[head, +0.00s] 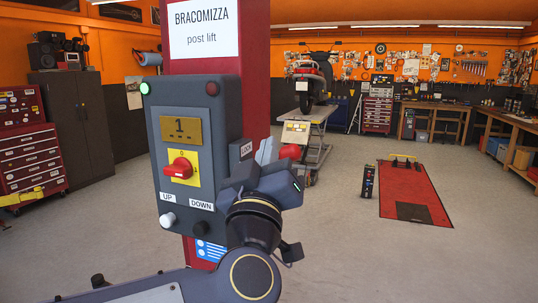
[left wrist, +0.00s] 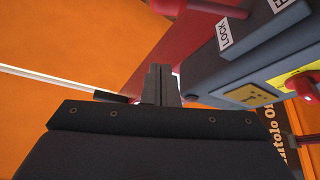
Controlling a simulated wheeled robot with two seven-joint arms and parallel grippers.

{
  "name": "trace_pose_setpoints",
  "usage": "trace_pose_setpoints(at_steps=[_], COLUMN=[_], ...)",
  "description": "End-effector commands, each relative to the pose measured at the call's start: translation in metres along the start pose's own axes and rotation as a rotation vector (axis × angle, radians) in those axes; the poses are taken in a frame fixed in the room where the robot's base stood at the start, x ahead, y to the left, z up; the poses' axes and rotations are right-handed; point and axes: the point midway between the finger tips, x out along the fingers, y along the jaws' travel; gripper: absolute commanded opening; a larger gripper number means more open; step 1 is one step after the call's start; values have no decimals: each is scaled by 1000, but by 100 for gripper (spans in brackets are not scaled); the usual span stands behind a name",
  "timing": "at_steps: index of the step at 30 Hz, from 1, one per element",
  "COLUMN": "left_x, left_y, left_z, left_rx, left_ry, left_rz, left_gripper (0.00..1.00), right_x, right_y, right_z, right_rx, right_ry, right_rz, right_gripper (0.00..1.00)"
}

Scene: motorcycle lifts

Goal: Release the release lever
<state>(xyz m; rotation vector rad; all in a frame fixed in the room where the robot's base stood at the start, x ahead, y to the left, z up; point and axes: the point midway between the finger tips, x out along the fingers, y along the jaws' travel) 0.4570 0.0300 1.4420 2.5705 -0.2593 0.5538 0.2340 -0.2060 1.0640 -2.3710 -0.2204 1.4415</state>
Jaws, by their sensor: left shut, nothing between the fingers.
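The grey control box (head: 195,150) is fixed to the dark red post (head: 256,90). A LOCK label (left wrist: 224,35) is on its side, also showing in the head view (head: 246,149). A red rounded knob (head: 290,151) shows just right of my left gripper (head: 267,148); a red bar end (left wrist: 218,8) shows at the top of the left wrist view. I cannot tell for sure that these are the release lever. My left gripper is beside the box's right side, its fingers (left wrist: 160,82) together and empty. Its body hides part of the box's side. My right gripper is not in view.
The box front carries a red rotary switch (head: 179,168) on a yellow plate, a white UP button (head: 168,219) and a black DOWN button (head: 201,228). A scooter (head: 313,78) stands on a lift behind.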

Motion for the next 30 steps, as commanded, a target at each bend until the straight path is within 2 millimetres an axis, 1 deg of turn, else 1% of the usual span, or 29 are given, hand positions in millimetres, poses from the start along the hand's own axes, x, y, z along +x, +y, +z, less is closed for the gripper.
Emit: trace_pose_setpoints(at_steps=[1,3,9,10,12,16,21,30], left_x=[14,30,71,65,60,55,52,52], left_y=[1,1,1,0,0,0,0,0], left_z=[-3,-3,-2,8,19,31,38,38], left_rx=[1,2,1,3,3,2,2,1], left_ry=[-2,-1,-1,-7,-6,-4,-1,0], left_rz=[-4,-4,-2,0,1,1,1,1], left_gripper=[0,0,0,0,0,0,0,0], right_x=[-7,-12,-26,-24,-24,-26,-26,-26], right_y=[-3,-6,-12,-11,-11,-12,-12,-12], right_z=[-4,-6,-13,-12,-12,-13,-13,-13], right_rx=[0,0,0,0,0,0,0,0], right_ry=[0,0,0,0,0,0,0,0], right_rz=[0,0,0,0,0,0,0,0], right_gripper=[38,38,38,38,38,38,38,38])
